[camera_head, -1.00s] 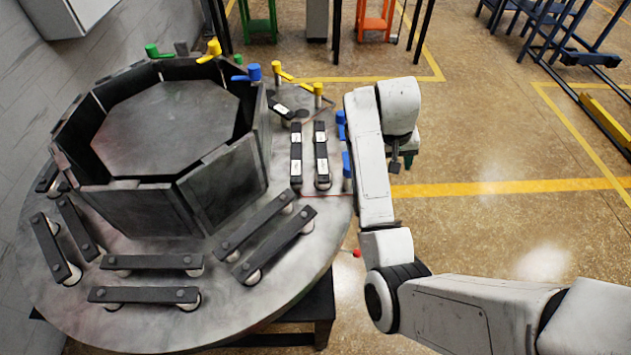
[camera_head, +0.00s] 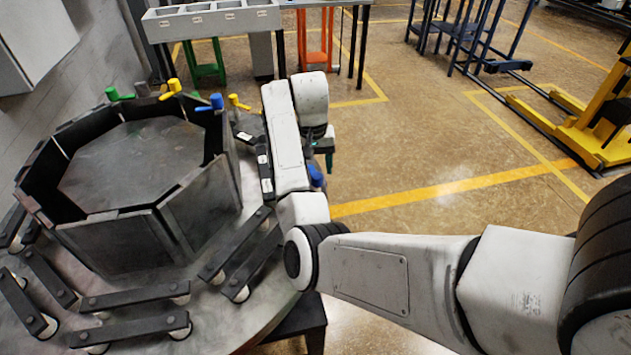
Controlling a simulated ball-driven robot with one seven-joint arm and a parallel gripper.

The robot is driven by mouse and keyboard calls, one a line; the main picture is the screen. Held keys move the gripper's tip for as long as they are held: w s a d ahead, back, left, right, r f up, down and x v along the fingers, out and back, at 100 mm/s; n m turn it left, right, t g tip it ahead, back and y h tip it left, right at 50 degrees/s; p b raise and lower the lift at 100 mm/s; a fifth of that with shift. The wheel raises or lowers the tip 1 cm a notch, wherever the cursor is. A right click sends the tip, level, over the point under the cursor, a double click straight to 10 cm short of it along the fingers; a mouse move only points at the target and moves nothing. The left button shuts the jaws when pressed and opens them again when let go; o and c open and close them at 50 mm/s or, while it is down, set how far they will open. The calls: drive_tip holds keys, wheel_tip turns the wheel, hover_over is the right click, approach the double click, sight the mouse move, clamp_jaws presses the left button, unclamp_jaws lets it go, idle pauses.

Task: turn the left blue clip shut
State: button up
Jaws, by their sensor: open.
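The left blue clip (camera_head: 210,103) stands on the top edge of the octagonal furnace wall, its lever pointing left. A second blue clip (camera_head: 316,177) shows partly to the right of my arm, at the round plate's edge; the rest of it is hidden. My gripper (camera_head: 327,150) is only partly in view beyond my arm's end, as a small dark and teal part. It is to the right of the left blue clip and apart from it. My arm hides most of its fingers, and I see nothing held.
A green clip (camera_head: 117,94) and yellow clips (camera_head: 172,88) stand on or near the furnace. Dark bars (camera_head: 135,298) lie around it on the round plate. A grey bin table (camera_head: 212,20) is behind. Open floor lies to the right.

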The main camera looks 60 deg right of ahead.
sight(317, 175)
drive_tip(key=shift+s+d+f, duration=0.1)
drive_tip(key=shift+f, duration=2)
clamp_jaws()
